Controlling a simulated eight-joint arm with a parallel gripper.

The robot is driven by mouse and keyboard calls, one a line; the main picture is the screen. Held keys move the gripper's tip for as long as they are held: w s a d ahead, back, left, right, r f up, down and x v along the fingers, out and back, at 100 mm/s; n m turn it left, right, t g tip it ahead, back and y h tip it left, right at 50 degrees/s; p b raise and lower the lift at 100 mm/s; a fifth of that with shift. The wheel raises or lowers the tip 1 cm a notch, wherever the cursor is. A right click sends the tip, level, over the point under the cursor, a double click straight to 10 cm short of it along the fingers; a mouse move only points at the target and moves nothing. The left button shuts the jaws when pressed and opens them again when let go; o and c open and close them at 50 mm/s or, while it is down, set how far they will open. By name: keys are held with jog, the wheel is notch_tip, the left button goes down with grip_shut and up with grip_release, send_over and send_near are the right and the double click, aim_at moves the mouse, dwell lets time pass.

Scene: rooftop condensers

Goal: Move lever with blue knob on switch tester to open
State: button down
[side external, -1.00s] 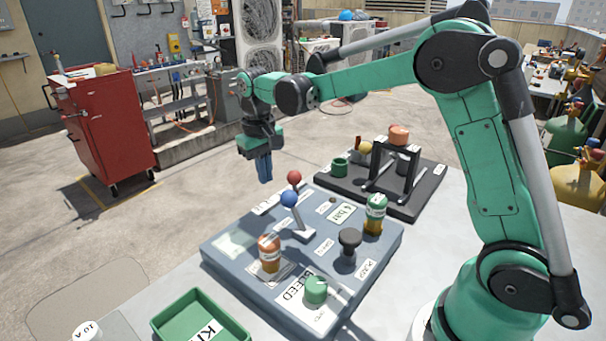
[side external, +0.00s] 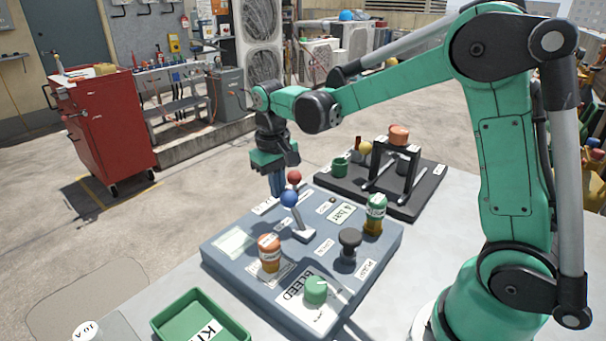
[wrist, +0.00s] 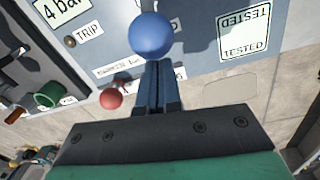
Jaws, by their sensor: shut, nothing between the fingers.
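The blue knob (side external: 289,199) tops a tilted metal lever on the grey-blue switch tester panel (side external: 225,268). A red knob (side external: 294,177) stands just behind it. My gripper (side external: 276,190) points down beside the red and blue knobs, on their left, with its fingers together and empty. In the wrist view the blue knob (wrist: 151,35) lies just past the fingertips (wrist: 155,70), and the red knob (wrist: 111,98) is to the left of the fingers. Whether the fingers touch the blue knob cannot be told. The blue knob hides its lever in the wrist view.
The panel also carries an orange cylinder (side external: 270,254), a green knob (side external: 316,290), a black knob (side external: 349,242) and a green-and-yellow cylinder (side external: 375,214). A dark tray (side external: 425,196) lies behind. A green bin (side external: 222,330) stands in front.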

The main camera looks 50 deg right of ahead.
jog(key=shift+s+r+t, duration=0.4)
jog(key=shift+s+t, duration=0.1)
jog(key=shift+t, duration=0.3)
jog(key=shift+s+r+t, duration=0.35)
jog(key=shift+s+t, duration=0.35)
jog(key=shift+t, duration=0.2)
jog(key=s+t, duration=0.2)
jog(key=shift+r+t, duration=0.3)
jog(key=s+t, duration=0.3)
jog(key=shift+r+t, duration=0.1)
jog(key=shift+t, duration=0.2)
jog(key=shift+s, duration=0.5)
notch_tip(320, 180, up, 20)
send_over(297, 196)
jog(key=s, duration=0.4)
jog(key=shift+s+a, duration=0.15)
